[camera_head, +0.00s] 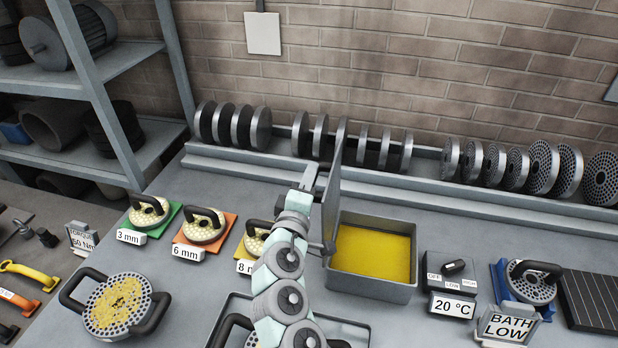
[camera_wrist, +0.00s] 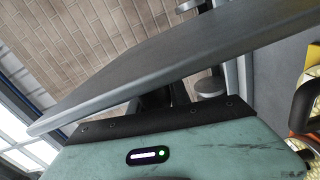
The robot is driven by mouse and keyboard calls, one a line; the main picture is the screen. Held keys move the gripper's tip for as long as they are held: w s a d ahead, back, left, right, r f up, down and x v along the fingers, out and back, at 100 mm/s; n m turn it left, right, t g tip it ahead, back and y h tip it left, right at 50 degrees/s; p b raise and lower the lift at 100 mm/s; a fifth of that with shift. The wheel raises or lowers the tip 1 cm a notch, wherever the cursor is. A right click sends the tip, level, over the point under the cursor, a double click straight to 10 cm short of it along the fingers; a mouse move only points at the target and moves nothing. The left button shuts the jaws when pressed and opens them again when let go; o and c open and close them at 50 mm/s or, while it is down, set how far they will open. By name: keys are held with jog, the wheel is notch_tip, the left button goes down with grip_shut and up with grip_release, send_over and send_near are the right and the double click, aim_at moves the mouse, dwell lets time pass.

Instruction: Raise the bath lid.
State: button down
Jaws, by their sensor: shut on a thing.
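The bath (camera_head: 370,287) is a grey rectangular tub of yellow liquid on the bench, uncovered from above. Its lid (camera_head: 334,185) is a grey plate that stands steeply, close to upright, along the bath's left side. My gripper (camera_head: 311,178) is on the left side of the lid, at its upper part, and is shut on it. In the wrist view the lid (camera_wrist: 170,68) crosses the picture just in front of my gripper (camera_wrist: 165,97). The fingertips and the exact part they grip are mostly hidden.
A dial box (camera_head: 449,270) and a 20 °C sign (camera_head: 452,307) stand right of the bath, with a BATH LOW sign (camera_head: 507,326) beyond. Die plates on coloured mats, one on an orange mat (camera_head: 204,238), lie left of my arm. A rack (camera_head: 420,172) of several discs runs behind.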

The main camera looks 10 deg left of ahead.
jog(key=shift+d+f, duration=0.1)
jog(key=shift+f, duration=0.15)
jog(key=c, duration=1.3)
grip_release()
jog(key=shift+r, duration=0.1)
jog(key=shift+o, duration=0.2)
jog(key=shift+s, duration=0.1)
jog(key=s, duration=1)
jog(key=shift+s+a+p, duration=0.25)
jog(key=shift+a+p, duration=0.1)
